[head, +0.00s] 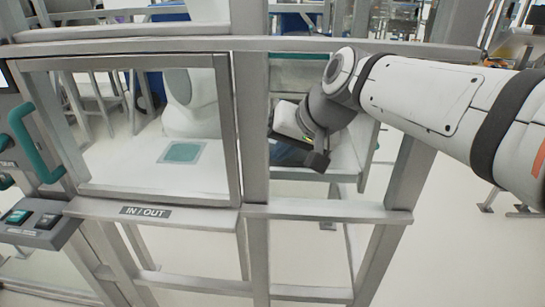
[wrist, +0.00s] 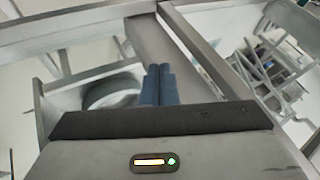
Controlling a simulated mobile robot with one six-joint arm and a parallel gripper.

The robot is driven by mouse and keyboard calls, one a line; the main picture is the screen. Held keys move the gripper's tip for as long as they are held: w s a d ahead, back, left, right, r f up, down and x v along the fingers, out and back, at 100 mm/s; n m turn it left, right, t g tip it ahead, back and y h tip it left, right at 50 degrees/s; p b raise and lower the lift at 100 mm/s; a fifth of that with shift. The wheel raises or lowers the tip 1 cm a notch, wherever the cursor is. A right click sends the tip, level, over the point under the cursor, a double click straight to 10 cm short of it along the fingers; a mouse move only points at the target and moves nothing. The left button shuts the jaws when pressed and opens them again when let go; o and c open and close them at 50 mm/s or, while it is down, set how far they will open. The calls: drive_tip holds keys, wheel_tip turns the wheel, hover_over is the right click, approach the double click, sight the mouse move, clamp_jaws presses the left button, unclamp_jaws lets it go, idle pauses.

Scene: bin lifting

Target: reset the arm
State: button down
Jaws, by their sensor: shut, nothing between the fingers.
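My arm (head: 425,95) reaches in from the right in the head view, with its wrist bent down beside a grey metal post. My gripper (wrist: 160,72) shows in the wrist view with its two blue fingers side by side and touching, nothing between them. In the head view the gripper end is in front of the frame's right-hand opening, and its fingertips are hard to make out there. No bin is clearly seen at the gripper.
A grey metal frame (head: 257,100) stands close to the gripper. Left of it is a clear panelled opening above an IN / OUT ledge (head: 150,211). A teal handle (head: 37,146) and a button box (head: 38,221) are at the far left. White floor shows below.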

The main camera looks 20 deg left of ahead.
drive_tip(key=s+d+f+m+h, duration=0.1)
drive_tip(key=s+d+f+h, duration=0.1)
drive_tip(key=d+f, duration=0.3)
drive_tip(key=s+d+f+m+h+p, duration=0.1)
drive_tip(key=s+d+f, duration=0.3)
drive_tip(key=d, duration=1)
drive_tip(key=s+d+f+m+h, duration=0.2)
drive_tip(key=s+d+f+h, duration=0.1)
drive_tip(key=d, duration=0.7)
wheel_tip(320, 180, down, 3)
drive_tip(key=shift+s+r+g+h, duration=0.2)
drive_tip(key=shift+s+g+h, duration=0.1)
drive_tip(key=shift+s, duration=0.4)
